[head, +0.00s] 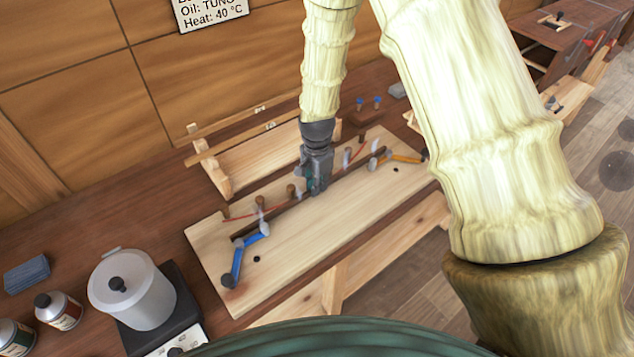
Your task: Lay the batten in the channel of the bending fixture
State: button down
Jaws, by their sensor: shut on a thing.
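The bending fixture (310,248) is a pale wooden board on the bench, with upright pegs (290,191), a blue-handled clamp (250,255) at its left and an orange-handled clamp (402,158) at its right. The batten (277,221) is a long dark strip running lengthwise over the board, beside the pegs. My gripper (318,188) points down at mid-board and is shut on the batten near its middle, hiding that part. A thin red line (240,217) shows behind the batten. I cannot tell whether the batten touches the board or sits in the channel.
A lidded pot (132,290) on a dark hot plate (165,325), cans (58,310) and a blue block (27,274) are at the left. The board's front area is mostly clear.

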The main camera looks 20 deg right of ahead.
jog(key=shift+w+f, duration=0.1)
jog(key=shift+f, duration=0.1)
jog(key=c, duration=1.5)
grip_release()
jog(key=shift+r, duration=0.25)
jog(key=shift+r+b, duration=2.2)
jog(key=shift+r, duration=3.75)
